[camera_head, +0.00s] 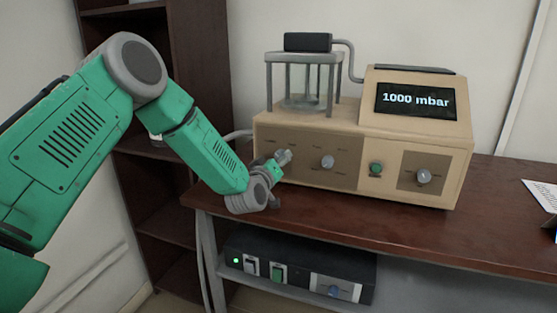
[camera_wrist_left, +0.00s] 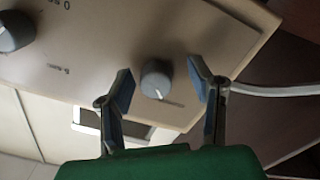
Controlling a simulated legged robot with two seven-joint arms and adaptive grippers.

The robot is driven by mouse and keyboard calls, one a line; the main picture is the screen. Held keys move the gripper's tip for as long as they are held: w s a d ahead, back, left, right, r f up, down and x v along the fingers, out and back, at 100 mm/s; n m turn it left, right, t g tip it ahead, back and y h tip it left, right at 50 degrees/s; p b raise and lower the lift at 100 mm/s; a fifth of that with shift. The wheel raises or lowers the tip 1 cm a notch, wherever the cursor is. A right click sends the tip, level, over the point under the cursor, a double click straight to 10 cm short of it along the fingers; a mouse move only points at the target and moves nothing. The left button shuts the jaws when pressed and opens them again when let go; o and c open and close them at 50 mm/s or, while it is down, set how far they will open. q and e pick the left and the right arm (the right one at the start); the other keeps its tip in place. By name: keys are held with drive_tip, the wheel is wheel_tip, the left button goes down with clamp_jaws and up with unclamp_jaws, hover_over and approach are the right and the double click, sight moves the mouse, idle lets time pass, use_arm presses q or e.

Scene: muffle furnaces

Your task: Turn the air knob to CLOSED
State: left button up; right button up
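A beige device (camera_head: 415,177) with a brown control panel (camera_head: 343,174) stands on the table. In the left wrist view a grey round knob (camera_wrist_left: 156,79) with a pale pointer mark sits between the fingertips of my left gripper (camera_wrist_left: 159,69). The fingers are open, one on each side, with gaps to the knob. In the head view my left gripper (camera_head: 277,170) is at the panel's left end and hides most of that knob. A second panel knob (camera_head: 327,162) is to its right; it also shows in the left wrist view (camera_wrist_left: 14,31). The labels are too small to read, including CLOSED.
The display (camera_head: 416,101) reads 1000 mbar. A green button (camera_head: 376,169) and another knob (camera_head: 424,176) are at the device's right. A glass chamber (camera_head: 303,85) stands on top. A black unit (camera_head: 300,272) is under the wooden table (camera_head: 400,230). A cable leaves the device's left side.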

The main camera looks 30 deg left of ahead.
use_arm(q)
drive_tip(key=shift+r, duration=0.2)
drive_tip(key=shift+s, duration=0.2)
drive_tip(key=v, duration=1.1)
drive_tip(key=shift+s+f, duration=0.2)
drive_tip(key=shift+s, duration=0.05)
drive_tip(key=shift+d, duration=0.1)
